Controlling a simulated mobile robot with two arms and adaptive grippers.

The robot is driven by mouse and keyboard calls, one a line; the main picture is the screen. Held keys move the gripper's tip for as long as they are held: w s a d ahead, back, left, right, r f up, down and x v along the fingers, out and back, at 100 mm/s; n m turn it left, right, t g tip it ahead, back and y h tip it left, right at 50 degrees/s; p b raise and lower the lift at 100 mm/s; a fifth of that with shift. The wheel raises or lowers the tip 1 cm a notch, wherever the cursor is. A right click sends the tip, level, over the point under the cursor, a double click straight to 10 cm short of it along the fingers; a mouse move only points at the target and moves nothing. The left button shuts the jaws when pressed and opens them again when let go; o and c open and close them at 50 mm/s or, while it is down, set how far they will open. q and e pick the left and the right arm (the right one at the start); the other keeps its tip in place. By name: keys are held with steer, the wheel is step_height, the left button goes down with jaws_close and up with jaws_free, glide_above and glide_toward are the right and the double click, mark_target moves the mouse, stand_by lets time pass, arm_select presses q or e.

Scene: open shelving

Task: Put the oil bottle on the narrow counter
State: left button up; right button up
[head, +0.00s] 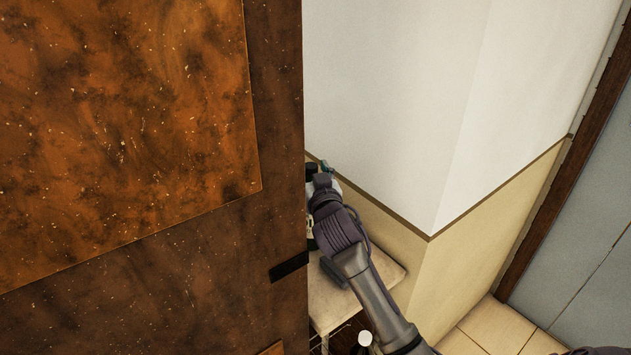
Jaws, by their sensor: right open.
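My right arm reaches in from the lower right, and my right gripper (318,176) is at its far end, close to the wall and the wooden panel's edge. The gripper is open; its fingers are small and partly hidden. Dark and pale shapes show beside it, mostly hidden by the panel and my arm; I cannot tell whether one is the oil bottle. A narrow pale counter surface (329,300) lies below my forearm, between the panel and the wall. I cannot make out the oil bottle clearly. My left gripper is not in view.
A large brown wooden panel (150,110) with a black handle (289,267) fills the left and blocks the view behind it. A white and beige wall (390,100) corners at the middle right. Tiled floor (495,328) and a grey door (585,240) lie at right.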

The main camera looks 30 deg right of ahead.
steer(key=b+v, duration=0.1)
steer(key=v, duration=1)
steer(key=shift+s+b, duration=0.35)
steer(key=shift+b, duration=0.05)
steer(key=shift+a, duration=0.1)
